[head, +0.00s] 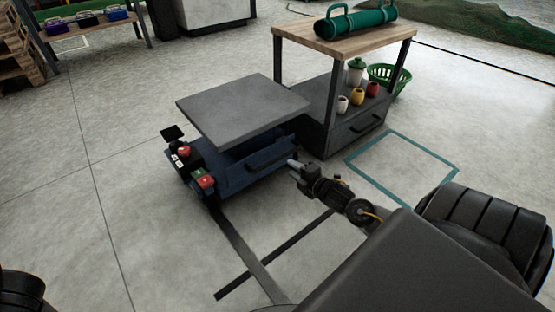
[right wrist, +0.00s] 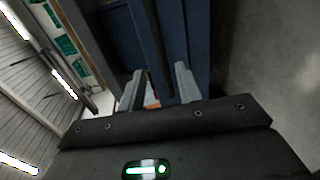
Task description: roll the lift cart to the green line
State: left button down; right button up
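The lift cart has a flat grey top (head: 243,107) and a dark blue base (head: 225,172). Red and green controls (head: 204,180) sit at its left front corner. A green-blue line (head: 437,154) forms a square outline on the floor to the right of the cart, apart from it. My right gripper (head: 293,164) is close to the cart's right front side. In the right wrist view its two fingers (right wrist: 160,88) stand apart, with the blue cart body (right wrist: 187,45) and a dark bar just beyond. I cannot tell whether they touch it. My left gripper is out of view.
A wood-topped workbench (head: 345,35) with a green roll (head: 355,22) and several small pots stands right behind the cart. A green basket (head: 389,79) is beside it. Dark strips (head: 275,254) cross on the floor in front. The floor to the left is clear.

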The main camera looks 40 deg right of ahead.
aim_at(279, 160)
jog(key=b+x, duration=0.5)
jog(key=x, duration=0.4)
jog(key=shift+w+d+f, duration=0.1)
jog(key=shift+w, duration=0.15)
grip_shut()
